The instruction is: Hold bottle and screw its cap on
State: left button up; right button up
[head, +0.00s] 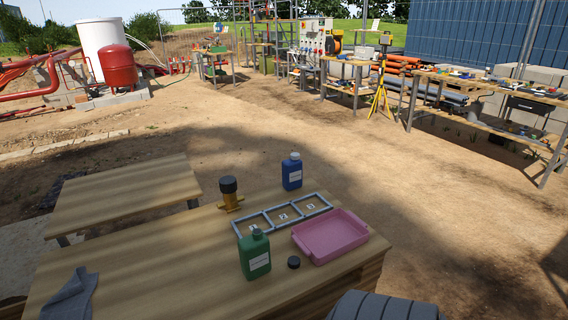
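A green bottle (254,258) with a white label stands upright near the front of the wooden table. A small round black cap (293,262) lies on the table just right of it, apart from the bottle. The bottle's top is green; I cannot tell whether it is an open neck. A blue bottle (292,175) with a white cap (294,155) on it stands upright at the table's back right. Neither of my grippers is in view.
A grey frame with numbered squares (266,213) and a pink tray (307,245) lie near the bottles. A brass fitting with a black top (230,198) stands behind. A grey cloth (72,297) lies at left. The table's (150,265) middle left is clear.

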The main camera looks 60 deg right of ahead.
aim_at(254, 248)
jog(key=z, duration=0.1)
jog(key=i, duration=0.45)
jog(key=z, duration=2)
